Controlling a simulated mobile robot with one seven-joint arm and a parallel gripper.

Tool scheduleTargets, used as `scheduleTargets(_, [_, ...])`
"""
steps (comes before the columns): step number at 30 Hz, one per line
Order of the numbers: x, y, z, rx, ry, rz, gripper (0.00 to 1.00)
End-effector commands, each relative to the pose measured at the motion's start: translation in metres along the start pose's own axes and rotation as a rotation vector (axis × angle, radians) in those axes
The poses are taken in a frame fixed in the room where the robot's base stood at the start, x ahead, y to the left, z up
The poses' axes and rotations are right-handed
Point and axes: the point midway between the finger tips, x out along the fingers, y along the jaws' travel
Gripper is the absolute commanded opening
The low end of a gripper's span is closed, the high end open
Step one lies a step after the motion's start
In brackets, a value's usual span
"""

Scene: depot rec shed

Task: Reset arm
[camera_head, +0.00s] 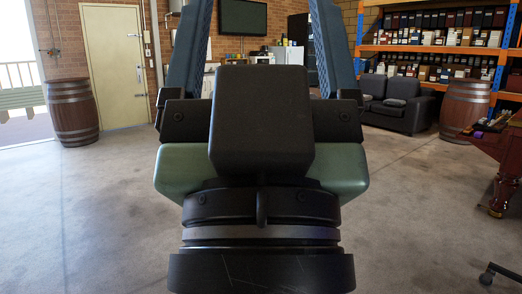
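My gripper (258,45) fills the middle of the head view. It points up and away, with a black wrist, a green-grey body and two blue ridged fingers. The fingers stand wide apart, and nothing is visible between them except the background room. The black block on the gripper's body hides part of the floor and the far kitchen area behind it.
A wooden barrel (73,112) stands at left by the door (115,66). At right are another barrel (466,106), a dark sofa (397,103), orange shelving (430,48) with boxes, and a wooden table (507,150). The concrete floor (95,210) is clear at left.

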Motion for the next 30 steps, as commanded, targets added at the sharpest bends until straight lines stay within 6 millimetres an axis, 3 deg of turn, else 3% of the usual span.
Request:
scheduleTargets(1, [0.024, 0.0, -0.022, 0.0, -0.001, 0.0, 0.8])
scheduleTargets(18, [0.151, -0.001, -0.141, -0.001, -0.003, -0.001, 0.8])
scheduleTargets(24, [0.183, -0.001, -0.172, -0.001, -0.003, -0.001, 0.8])
scheduleTargets(30, [0.194, -0.001, -0.182, -0.001, -0.003, -0.001, 0.8])
